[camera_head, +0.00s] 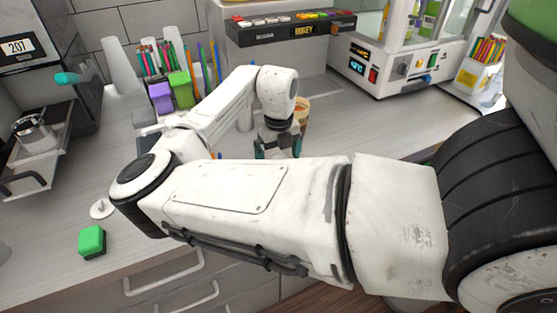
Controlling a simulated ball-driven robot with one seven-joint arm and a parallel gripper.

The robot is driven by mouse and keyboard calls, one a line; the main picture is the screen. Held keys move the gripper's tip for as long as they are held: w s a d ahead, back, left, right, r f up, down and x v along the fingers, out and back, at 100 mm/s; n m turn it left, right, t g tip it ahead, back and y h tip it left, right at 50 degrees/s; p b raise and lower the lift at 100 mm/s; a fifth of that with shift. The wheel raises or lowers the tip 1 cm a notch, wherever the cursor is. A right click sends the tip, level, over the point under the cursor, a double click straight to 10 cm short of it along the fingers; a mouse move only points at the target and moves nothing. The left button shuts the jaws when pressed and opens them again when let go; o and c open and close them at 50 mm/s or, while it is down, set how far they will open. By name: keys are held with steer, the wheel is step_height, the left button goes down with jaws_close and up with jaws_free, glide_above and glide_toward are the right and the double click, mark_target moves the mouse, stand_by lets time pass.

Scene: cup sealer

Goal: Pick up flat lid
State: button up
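A small white round disc (102,209) lies on the counter at the left, beside my arm's elbow. It looks like a flat lid, with a small raised or dark spot on top. My gripper (278,150) points down over the counter near the middle of the view, well to the right of the disc. Its dark and teal fingers stand apart, and I see nothing held between them. The fingertips are small and partly cut off by my forearm. A tan cup (303,110) stands just behind the gripper, partly hidden by it.
A green block (92,241) sits near the counter's front edge. A metal jug (36,135) stands on the machine at left. Purple (160,98) and green (181,90) holders with straws stand at the back. A white sealing machine (385,60) stands at back right. My arm hides much of the counter.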

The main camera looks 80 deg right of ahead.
steer(key=shift+f, duration=0.2)
steer(key=c, duration=0.7)
steer(key=shift+r, duration=0.15)
steer(key=shift+c, duration=0.2)
